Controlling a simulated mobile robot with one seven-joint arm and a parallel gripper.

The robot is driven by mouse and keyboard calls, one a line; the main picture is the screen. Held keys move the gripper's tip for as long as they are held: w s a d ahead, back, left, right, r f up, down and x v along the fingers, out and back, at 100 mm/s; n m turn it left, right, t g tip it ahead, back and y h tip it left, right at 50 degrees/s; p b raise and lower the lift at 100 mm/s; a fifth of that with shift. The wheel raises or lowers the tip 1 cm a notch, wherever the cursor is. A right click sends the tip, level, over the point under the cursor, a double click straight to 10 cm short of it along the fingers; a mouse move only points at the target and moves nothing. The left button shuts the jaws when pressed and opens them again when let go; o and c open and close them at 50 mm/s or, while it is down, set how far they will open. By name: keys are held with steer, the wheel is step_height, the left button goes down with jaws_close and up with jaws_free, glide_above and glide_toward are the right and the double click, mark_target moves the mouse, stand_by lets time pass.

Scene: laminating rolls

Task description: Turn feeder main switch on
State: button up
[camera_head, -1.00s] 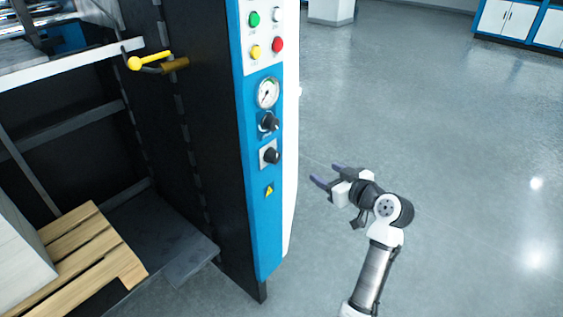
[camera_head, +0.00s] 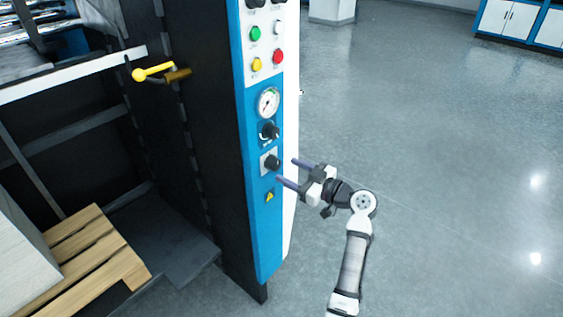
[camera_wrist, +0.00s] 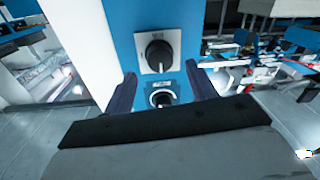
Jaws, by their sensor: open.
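A blue and white control panel (camera_head: 262,226) stands on the machine's dark post. A black rotary switch on a white square plate (camera_head: 271,162) sits low on it, just above a yellow warning label; I cannot read its label. It also shows in the wrist view (camera_wrist: 158,54). Another black knob (camera_head: 269,131) is just above it, under the gauge; in the wrist view this knob (camera_wrist: 162,98) appears between the fingers. My gripper (camera_head: 287,171) is open and empty, its fingertips close to the lower switch. Contact cannot be told.
A round gauge (camera_head: 268,102) and several coloured buttons are higher on the panel. A yellow-knobbed lever (camera_head: 140,75) sticks out at the left. A wooden pallet (camera_head: 100,250) lies lower left. The floor (camera_head: 450,160) to the right is clear.

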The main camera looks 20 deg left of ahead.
mark_target(278, 165)
steer(key=shift+p+x, duration=0.45)
steer(key=shift+x, duration=1.55)
steer(key=c, duration=1)
